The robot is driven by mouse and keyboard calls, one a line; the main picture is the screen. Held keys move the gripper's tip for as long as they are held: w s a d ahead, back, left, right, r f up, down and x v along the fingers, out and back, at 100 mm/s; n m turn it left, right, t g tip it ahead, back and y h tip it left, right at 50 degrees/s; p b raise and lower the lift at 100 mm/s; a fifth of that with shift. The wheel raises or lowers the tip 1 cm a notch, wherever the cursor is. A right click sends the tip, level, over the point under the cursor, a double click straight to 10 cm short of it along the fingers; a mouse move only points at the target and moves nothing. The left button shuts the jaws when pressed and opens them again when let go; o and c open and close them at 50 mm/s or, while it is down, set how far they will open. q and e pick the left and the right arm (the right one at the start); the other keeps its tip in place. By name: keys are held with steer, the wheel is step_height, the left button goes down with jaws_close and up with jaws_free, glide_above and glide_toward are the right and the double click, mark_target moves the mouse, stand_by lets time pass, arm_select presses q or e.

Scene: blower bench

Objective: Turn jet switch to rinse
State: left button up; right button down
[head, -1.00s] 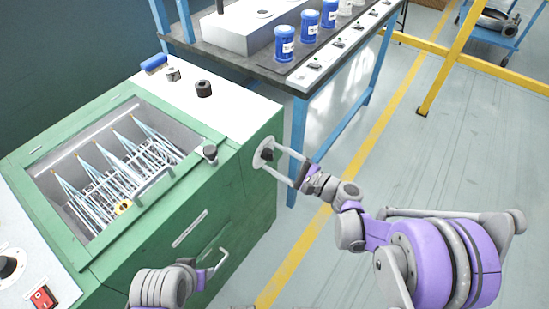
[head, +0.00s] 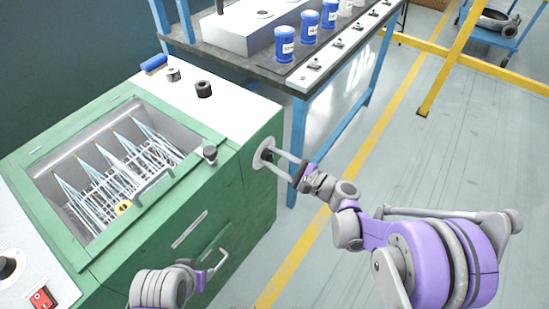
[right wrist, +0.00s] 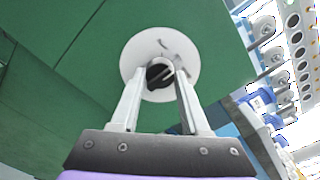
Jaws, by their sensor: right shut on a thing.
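The jet switch is a dark knob (right wrist: 158,75) on a round white plate (right wrist: 135,60), on the side of the green washer (head: 235,195). In the head view, the plate (head: 259,158) shows at the washer's right side. My right gripper (head: 272,152) reaches it from the right, with its two long fingers on either side of the knob. In the right wrist view, my right gripper (right wrist: 157,82) is shut on the knob. Any marks around the knob are too small to read. My left gripper (head: 217,262) is low in front of the washer, its jaws unclear.
The washer's open tub holds a wire basket (head: 110,180). A black knob (head: 204,89) and a blue brush (head: 153,64) are on its white top. A bench (head: 245,58) with blue canisters (head: 285,43) stands behind. A yellow rail (head: 450,50) stands at the right over open floor.

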steer(key=m+b, duration=0.1)
steer(key=m, duration=0.3)
steer(key=shift+m, duration=0.3)
steer(key=m, duration=0.4)
steer(key=shift+m, duration=0.3)
stand_by(0.4)
steer(key=shift+c, duration=2)
jaws_free()
steer(key=shift+s, duration=0.1)
